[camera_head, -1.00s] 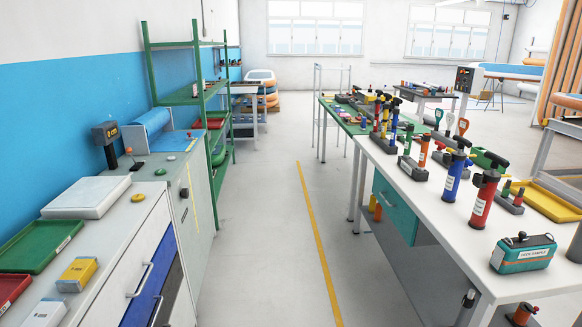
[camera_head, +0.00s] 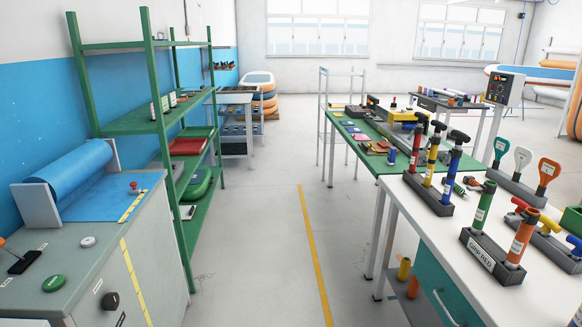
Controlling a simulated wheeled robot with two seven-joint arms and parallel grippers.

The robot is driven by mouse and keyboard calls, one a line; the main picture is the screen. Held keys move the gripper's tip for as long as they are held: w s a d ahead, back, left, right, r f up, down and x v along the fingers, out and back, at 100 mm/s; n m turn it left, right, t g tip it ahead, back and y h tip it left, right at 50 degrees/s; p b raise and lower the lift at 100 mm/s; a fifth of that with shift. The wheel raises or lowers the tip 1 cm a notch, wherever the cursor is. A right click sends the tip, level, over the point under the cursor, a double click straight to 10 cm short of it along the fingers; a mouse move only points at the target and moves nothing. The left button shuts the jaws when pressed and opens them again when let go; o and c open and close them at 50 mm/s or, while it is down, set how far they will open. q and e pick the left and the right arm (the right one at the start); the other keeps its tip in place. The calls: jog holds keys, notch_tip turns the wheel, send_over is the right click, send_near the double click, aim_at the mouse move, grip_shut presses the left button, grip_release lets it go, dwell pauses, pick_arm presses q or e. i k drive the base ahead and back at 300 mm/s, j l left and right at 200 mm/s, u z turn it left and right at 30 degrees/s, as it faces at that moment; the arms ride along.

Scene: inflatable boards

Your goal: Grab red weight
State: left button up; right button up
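I cannot make out anything that is clearly a red weight in this view. Red things in sight are a red tray (camera_head: 188,147) on the green shelf rack, a small red knob (camera_head: 133,185) on the left bench, and a red tube (camera_head: 433,153) in a dark holder on the right table. Neither of my grippers shows.
A grey bench (camera_head: 85,255) with a blue roll (camera_head: 68,168) stands at left, beside a green shelf rack (camera_head: 155,85). A white table (camera_head: 410,203) holding pumps stands at right, with a green-topped table (camera_head: 365,128) beyond. The aisle floor (camera_head: 262,220) between is clear.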

aim_at(383, 144)
jog(key=i+u, duration=0.1)
jog(key=i, duration=0.9)
jog(key=i+l, duration=0.2)
jog(key=i, duration=0.75)
jog(key=j+u, duration=0.05)
